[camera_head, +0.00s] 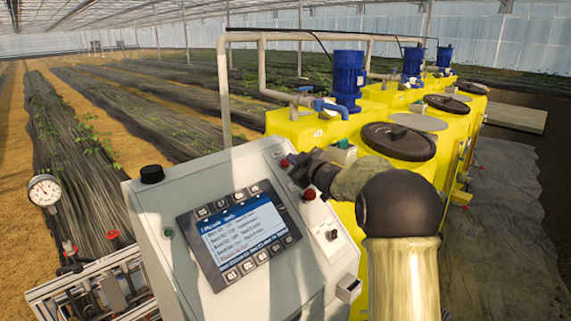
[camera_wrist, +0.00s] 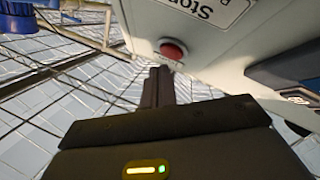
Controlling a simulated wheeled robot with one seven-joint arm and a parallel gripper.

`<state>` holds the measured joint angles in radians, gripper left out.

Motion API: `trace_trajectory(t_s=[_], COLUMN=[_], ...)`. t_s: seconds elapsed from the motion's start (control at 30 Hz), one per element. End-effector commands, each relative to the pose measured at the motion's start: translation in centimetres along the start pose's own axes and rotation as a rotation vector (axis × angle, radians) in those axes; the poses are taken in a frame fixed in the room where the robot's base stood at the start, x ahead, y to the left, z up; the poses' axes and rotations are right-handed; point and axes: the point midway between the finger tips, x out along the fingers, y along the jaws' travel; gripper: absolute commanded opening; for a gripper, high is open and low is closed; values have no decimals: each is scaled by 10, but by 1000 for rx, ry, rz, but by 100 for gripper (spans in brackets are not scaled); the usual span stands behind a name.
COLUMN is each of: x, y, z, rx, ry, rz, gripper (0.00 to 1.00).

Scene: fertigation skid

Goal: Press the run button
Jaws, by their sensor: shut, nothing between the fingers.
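The grey control panel (camera_head: 230,180) stands tilted in front, with a lit screen (camera_head: 240,232). A red button (camera_head: 284,163) is near its upper right edge and another red button (camera_head: 309,193) is lower on the right. A small green round part (camera_head: 168,233) is left of the screen. I cannot read which control is the run button. My gripper (camera_head: 296,168) is shut and empty by the panel's upper right edge. In the wrist view its closed fingers (camera_wrist: 160,72) point toward a red button (camera_wrist: 173,50); contact cannot be told. An upside-down label (camera_wrist: 205,12) above seems to begin "Sto".
Yellow tanks (camera_head: 300,125) with blue motors (camera_head: 348,75) and dark lids (camera_head: 399,141) stand behind the panel. A pressure gauge (camera_head: 45,190) and pipework are at the left. A black knob (camera_head: 151,174) tops the panel's left corner. Planted rows lie beyond.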

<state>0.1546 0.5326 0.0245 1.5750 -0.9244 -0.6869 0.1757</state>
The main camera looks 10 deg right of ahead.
Motion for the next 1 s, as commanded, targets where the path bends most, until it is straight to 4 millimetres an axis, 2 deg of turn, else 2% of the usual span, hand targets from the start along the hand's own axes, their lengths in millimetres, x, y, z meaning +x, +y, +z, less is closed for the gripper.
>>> trace_trajectory(t_s=[1.0], x=[6], y=[-4], z=[4], rx=[0], ry=[0], rz=[0], gripper=[0])
